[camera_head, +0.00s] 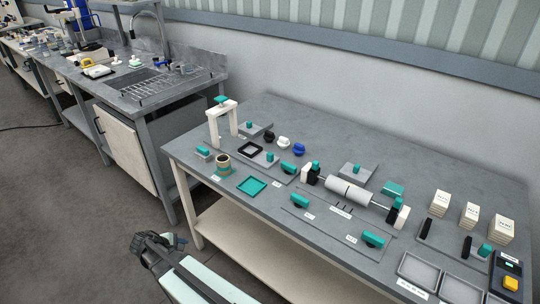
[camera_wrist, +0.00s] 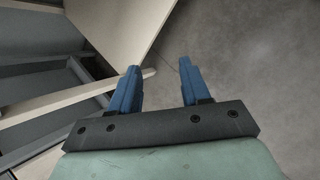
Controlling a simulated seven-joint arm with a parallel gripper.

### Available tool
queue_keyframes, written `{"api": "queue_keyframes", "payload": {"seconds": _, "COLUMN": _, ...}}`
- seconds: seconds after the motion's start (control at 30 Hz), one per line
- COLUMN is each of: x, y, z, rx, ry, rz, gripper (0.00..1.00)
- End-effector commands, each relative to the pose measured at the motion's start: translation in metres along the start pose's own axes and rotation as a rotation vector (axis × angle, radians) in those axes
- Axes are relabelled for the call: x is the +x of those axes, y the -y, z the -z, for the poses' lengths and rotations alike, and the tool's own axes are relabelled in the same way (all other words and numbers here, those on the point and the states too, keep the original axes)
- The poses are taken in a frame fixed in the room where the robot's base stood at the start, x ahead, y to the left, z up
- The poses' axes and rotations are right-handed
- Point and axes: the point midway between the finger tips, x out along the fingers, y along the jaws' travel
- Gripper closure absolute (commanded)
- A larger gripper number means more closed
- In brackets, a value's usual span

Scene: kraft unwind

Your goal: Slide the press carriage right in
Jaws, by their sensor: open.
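A white arch-shaped press frame (camera_head: 223,121) with a teal top stands at the table's left back. Near its foot is a grey plate with a black square frame (camera_head: 249,149) and a small teal knob (camera_head: 270,156). I cannot tell for sure which part is the press carriage. A teal block (camera_head: 203,152) sits at the left edge beside the press. My gripper (camera_wrist: 161,70) is open and empty in the wrist view, with two blue fingers apart over the floor. My arm shows at the bottom of the head view, in front of the table and apart from the press parts.
The grey table (camera_head: 300,115) also holds a brown roll (camera_head: 223,165), a teal tray (camera_head: 251,186), a white roller (camera_head: 347,193) on a shaft, teal-handled slides, white blocks and grey trays (camera_head: 418,270). A sink bench (camera_head: 150,95) stands left. Open floor lies in front.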

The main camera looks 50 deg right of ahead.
Motion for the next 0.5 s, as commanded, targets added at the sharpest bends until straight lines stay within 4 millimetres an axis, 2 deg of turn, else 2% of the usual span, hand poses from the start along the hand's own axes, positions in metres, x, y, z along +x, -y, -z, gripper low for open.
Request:
{"api": "queue_keyframes", "payload": {"seconds": 0.03, "x": -0.005, "y": -0.025, "z": -0.003, "rx": 0.021, "ry": -0.006, "rz": -0.02, "gripper": 0.53}}
{"api": "queue_keyframes", "payload": {"seconds": 0.27, "x": -0.032, "y": -0.124, "z": -0.033, "rx": 0.094, "ry": -0.012, "rz": -0.117, "gripper": 0.53}}
{"api": "queue_keyframes", "payload": {"seconds": 0.5, "x": -0.065, "y": -0.224, "z": -0.084, "rx": 0.169, "ry": 0.0, "rz": -0.223, "gripper": 0.53}}
